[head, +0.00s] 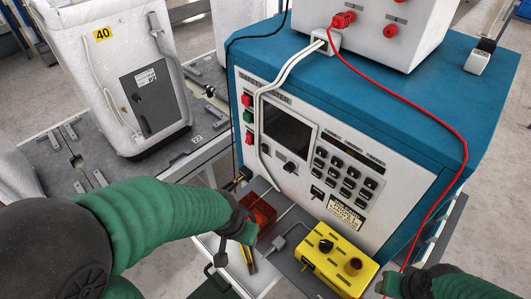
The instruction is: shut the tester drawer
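The tester (330,165) is a blue cabinet with a pale front panel, a dark screen and several black buttons. Below its panel a grey drawer or tray (279,267) sticks out toward me. On it are a yellow box (338,262) with knobs and a red-orange see-through part (262,211). My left gripper (248,260) is over the left part of the drawer, beside the red-orange part. Its fingers are small and partly hidden, and contact is unclear. My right gripper (384,290) is at the bottom edge, right of the yellow box, mostly hidden by its wrist.
A white unit (125,70) labelled 40 stands on a grey bench (65,155) at the left. A white box (385,30) with red plugs sits on the tester. A red cable (455,125) hangs down the tester's right side toward my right wrist. Floor shows at far right.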

